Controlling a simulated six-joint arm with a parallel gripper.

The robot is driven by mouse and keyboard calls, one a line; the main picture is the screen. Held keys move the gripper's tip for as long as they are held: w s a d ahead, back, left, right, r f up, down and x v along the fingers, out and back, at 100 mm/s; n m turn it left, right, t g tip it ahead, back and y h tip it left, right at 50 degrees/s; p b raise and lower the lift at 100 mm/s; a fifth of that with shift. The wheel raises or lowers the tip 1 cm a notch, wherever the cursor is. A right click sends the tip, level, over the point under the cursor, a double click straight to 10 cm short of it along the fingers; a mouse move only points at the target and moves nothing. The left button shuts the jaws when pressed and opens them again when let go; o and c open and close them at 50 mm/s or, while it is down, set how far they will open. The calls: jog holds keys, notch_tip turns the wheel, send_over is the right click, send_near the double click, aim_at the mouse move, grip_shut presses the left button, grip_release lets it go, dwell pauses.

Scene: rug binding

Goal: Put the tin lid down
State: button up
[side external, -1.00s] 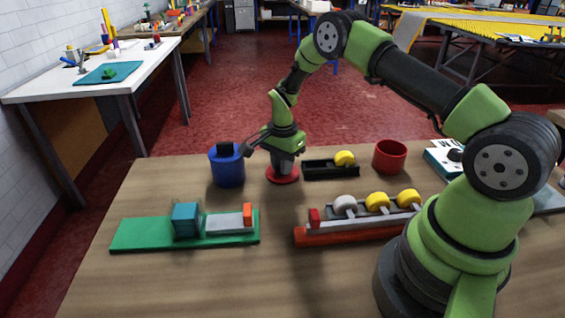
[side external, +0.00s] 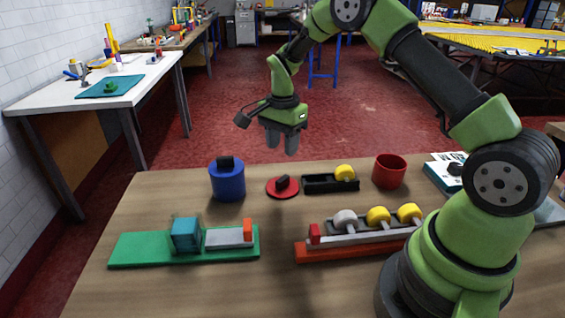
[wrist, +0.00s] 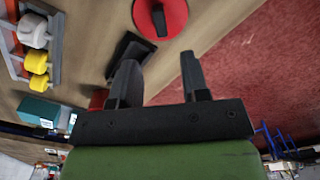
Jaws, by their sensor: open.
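The tin lid is a red disc (side external: 274,192) with a black knob. It lies flat on the wooden table between the blue tin and the black tray, and also shows at the top of the wrist view (wrist: 172,14). The blue tin (side external: 228,182) stands to its left with a black block showing at its top. My gripper (side external: 282,150) is raised above and behind the lid, clear of it. Its two fingers (wrist: 158,80) are apart with nothing between them in the wrist view.
A black tray (side external: 318,184) with a yellow roller and a red cup (side external: 389,171) stand right of the lid. In front are a green board (side external: 140,249) with a teal block and a red-based rack (side external: 345,249) with several rollers. Bare table lies at front centre.

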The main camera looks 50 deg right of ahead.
jog(key=s+a+r+n+t, duration=0.2)
jog(key=s+a+r+n, duration=0.15)
jog(key=r, duration=0.55)
jog(key=s+a+r+n+t, duration=0.1)
jog(key=s+a+r+n, duration=0.25)
jog(key=r, duration=0.55)
jog(key=s+a+r+n+t+y, duration=0.1)
jog(key=s+a+n+t, duration=0.1)
jog(key=s, duration=0.6)
jog(key=s+a+r+n+t+y, duration=0.1)
jog(key=s+a+n+t, duration=0.1)
jog(key=s+n, duration=0.3)
jog(key=s+a, duration=0.1)
jog(key=s, duration=0.2)
jog(key=shift+s+a+r, duration=0.15)
jog(key=shift+s+r, duration=0.05)
jog(key=shift+s, duration=0.05)
